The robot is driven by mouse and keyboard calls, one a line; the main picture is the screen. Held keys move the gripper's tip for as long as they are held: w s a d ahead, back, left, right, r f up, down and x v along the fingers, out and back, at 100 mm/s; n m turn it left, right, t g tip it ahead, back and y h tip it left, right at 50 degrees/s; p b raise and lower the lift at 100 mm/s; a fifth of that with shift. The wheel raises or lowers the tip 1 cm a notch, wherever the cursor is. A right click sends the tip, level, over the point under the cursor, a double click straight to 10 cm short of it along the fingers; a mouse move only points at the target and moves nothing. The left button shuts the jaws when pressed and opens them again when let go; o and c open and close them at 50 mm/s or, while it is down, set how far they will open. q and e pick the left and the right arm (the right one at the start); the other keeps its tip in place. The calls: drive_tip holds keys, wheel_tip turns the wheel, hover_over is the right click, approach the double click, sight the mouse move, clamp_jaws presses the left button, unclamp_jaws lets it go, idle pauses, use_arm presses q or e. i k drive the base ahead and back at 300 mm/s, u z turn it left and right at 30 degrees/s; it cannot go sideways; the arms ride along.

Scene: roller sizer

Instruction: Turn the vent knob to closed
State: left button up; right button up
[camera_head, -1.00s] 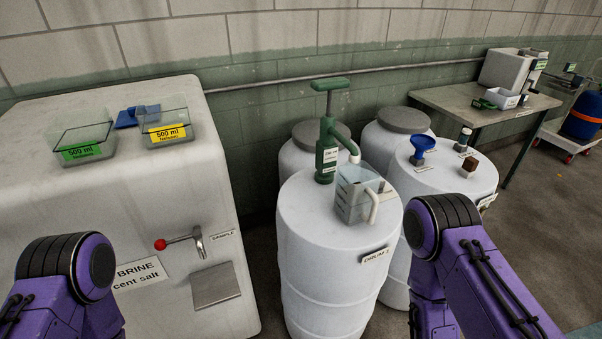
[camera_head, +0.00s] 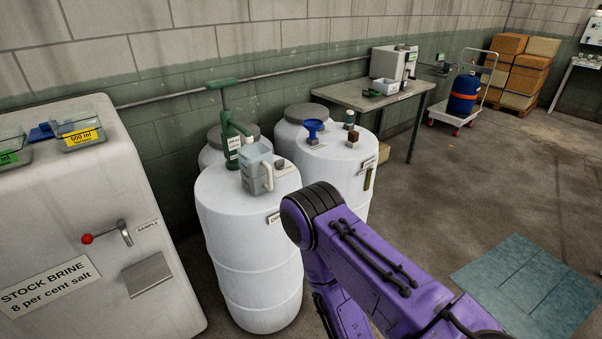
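I cannot pick out a vent knob for certain. A small grey fitting (camera_head: 280,163) sits on top of the front white drum (camera_head: 246,215), beside a clear measuring jug (camera_head: 256,170) and a green hand pump (camera_head: 234,135). The white drum behind it (camera_head: 340,165) has a blue funnel (camera_head: 314,128), a small brown block-like fitting (camera_head: 352,138) and a small white-topped fitting (camera_head: 349,119) on its top. My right arm reaches up in front of the drums, but its gripper is not visible. My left arm and gripper are out of view.
A stock brine tank (camera_head: 70,200) with a red-ended lever tap (camera_head: 107,234) stands at left. A bench (camera_head: 350,95) stands behind the drums. A hand truck with a blue drum (camera_head: 464,92) and stacked boxes (camera_head: 520,65) stand further back. Open floor with a blue-green mat (camera_head: 525,285) lies right.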

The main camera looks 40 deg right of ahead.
sight(280, 164)
drive_tip(key=k, duration=0.35)
drive_tip(key=z, duration=0.85)
